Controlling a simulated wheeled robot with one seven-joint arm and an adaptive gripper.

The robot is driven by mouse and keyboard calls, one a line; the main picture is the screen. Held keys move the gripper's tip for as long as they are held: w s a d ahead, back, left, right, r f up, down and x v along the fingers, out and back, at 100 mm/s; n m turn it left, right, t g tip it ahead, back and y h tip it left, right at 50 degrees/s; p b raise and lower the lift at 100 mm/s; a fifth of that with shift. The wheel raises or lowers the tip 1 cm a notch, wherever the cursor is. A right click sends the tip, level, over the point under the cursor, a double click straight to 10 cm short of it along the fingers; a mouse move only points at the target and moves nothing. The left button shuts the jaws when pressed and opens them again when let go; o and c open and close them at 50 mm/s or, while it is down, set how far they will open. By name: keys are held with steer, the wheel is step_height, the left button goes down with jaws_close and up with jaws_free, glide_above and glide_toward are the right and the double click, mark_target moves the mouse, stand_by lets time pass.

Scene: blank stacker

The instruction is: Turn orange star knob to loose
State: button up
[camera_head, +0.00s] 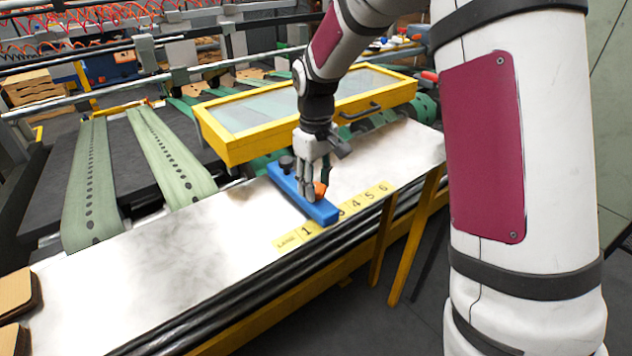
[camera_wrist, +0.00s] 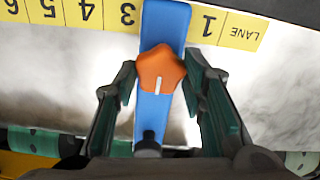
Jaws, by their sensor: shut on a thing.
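The orange star knob (camera_wrist: 160,72) sits on top of the blue bar (camera_wrist: 166,22), with a white line on its face running roughly along the bar. In the head view the knob (camera_head: 319,189) shows as a small orange patch beside my fingers. The blue bar (camera_head: 284,181) lies across the metal table by the lane strip. My gripper (camera_wrist: 162,84) is shut on the knob, one finger at each side of it. In the head view my gripper (camera_head: 316,184) comes down from above and hides part of the knob. A black post (camera_wrist: 148,146) stands on the bar nearer the wrist.
The yellow lane strip (camera_head: 360,200) with numbers runs along the table's front edge. A yellow-framed clear guard (camera_head: 235,149) stands just behind my gripper. The metal table (camera_head: 150,270) is clear to the left. Green belts (camera_head: 95,190) lie behind it.

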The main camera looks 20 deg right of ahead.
stand_by(0.4)
steer(key=o, duration=1.2)
steer(key=shift+c, duration=0.2)
step_height(320, 180, up, 12)
